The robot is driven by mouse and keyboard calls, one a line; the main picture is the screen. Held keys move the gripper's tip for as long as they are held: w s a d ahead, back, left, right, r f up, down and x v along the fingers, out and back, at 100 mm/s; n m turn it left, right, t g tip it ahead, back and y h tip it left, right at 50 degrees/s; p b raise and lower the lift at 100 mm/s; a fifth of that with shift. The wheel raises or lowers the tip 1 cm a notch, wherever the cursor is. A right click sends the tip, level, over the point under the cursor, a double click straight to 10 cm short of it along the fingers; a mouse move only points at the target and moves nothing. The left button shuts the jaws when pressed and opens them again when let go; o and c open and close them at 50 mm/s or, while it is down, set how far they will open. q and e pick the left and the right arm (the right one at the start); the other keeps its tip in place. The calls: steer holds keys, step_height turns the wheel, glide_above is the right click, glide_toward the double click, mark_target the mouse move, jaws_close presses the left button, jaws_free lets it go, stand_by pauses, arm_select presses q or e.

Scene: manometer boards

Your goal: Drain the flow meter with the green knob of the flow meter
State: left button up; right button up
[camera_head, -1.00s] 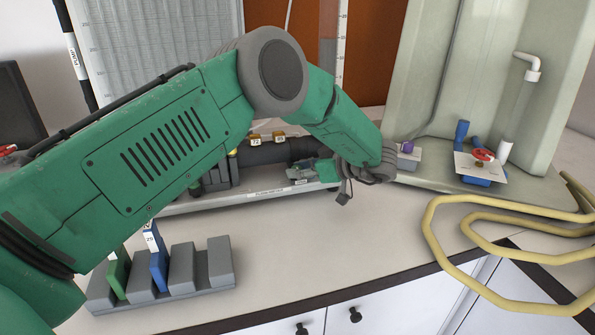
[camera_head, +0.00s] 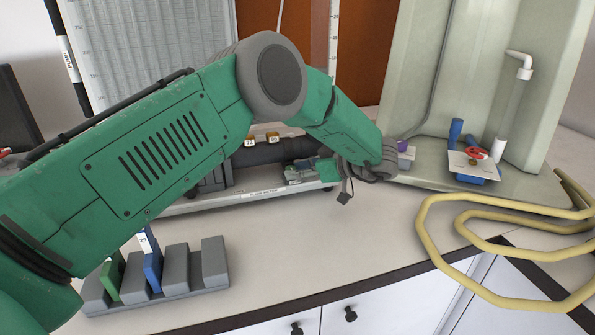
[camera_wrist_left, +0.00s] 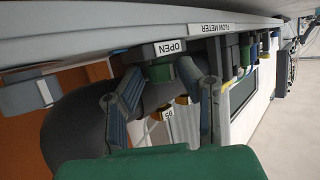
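The flow meter (camera_head: 250,196) is a long grey unit on the bench, labelled "FLOW METER". The label also shows in the left wrist view (camera_wrist_left: 222,28). There, a green knob (camera_wrist_left: 160,72) sits under the "OPEN" label (camera_wrist_left: 170,47). My left gripper (camera_wrist_left: 161,76) has its fingers spread, one tip on each side of the green knob. The tips are close to it; contact cannot be made out. In the head view my left gripper (camera_head: 302,172) is at the flow meter's right part, and the knob is not clear. My right gripper is not in view.
A grey rack (camera_head: 180,292) with a green and a blue tag stands front left. A yellow hose (camera_head: 425,235) lies coiled at the right. A red valve (camera_head: 475,154) stands on the pale unit behind it. The middle bench is clear.

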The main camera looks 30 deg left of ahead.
arm_select(q)
steer(key=v, duration=1.1)
steer(key=shift+w+d, duration=0.15)
steer(key=shift+d, duration=0.2)
steer(key=shift+a, duration=0.25)
